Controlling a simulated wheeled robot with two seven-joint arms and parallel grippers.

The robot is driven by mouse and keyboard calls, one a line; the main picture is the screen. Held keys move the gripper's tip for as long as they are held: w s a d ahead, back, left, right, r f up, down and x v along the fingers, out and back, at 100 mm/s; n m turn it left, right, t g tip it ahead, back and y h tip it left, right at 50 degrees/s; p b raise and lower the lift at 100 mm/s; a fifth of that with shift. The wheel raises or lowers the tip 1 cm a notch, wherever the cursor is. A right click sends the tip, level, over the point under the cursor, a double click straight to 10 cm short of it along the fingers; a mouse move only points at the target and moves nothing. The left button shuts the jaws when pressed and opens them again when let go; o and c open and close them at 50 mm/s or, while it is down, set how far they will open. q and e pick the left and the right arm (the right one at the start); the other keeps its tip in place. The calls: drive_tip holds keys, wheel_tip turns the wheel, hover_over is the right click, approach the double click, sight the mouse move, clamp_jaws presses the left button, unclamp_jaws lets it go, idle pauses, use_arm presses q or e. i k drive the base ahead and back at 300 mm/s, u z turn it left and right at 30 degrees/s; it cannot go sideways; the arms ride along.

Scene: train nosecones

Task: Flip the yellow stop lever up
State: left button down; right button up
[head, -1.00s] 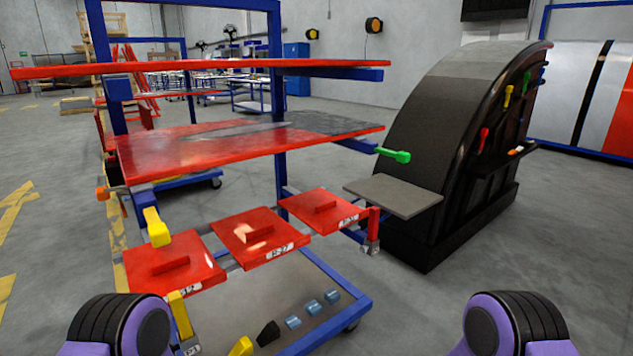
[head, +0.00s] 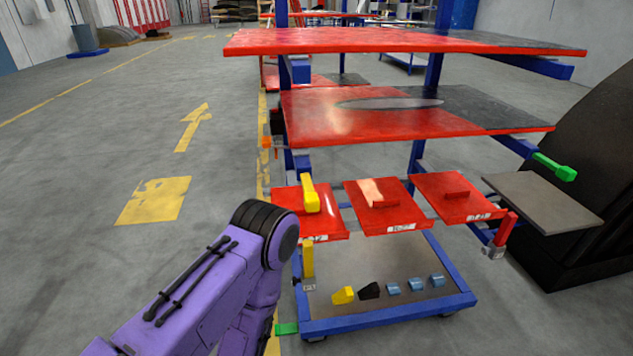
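A yellow lever (head: 310,196) is on the cart's front left blue post, just under the middle red shelf. It points down, with its thicker end at the bottom, in front of the left small red plate. A second yellow piece (head: 307,258) stands upright lower on the same post. I cannot tell from markings which is the stop lever. My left arm comes in at the lower left, bent beside the cart's left front corner. Its gripper is out of view, and my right gripper is out of view too.
The blue-framed cart (head: 388,323) carries red shelves (head: 400,41) and small red plates (head: 380,208). Several small blocks (head: 343,295) lie on its bottom deck. A green lever (head: 555,167) and a grey plate (head: 540,202) are at right. Floor to the left is open.

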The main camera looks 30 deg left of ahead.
sight(311, 200)
drive_tip(key=k, duration=0.5)
drive_tip(key=u, duration=0.9)
drive_tip(key=i, duration=0.75)
drive_tip(key=z, duration=1.3)
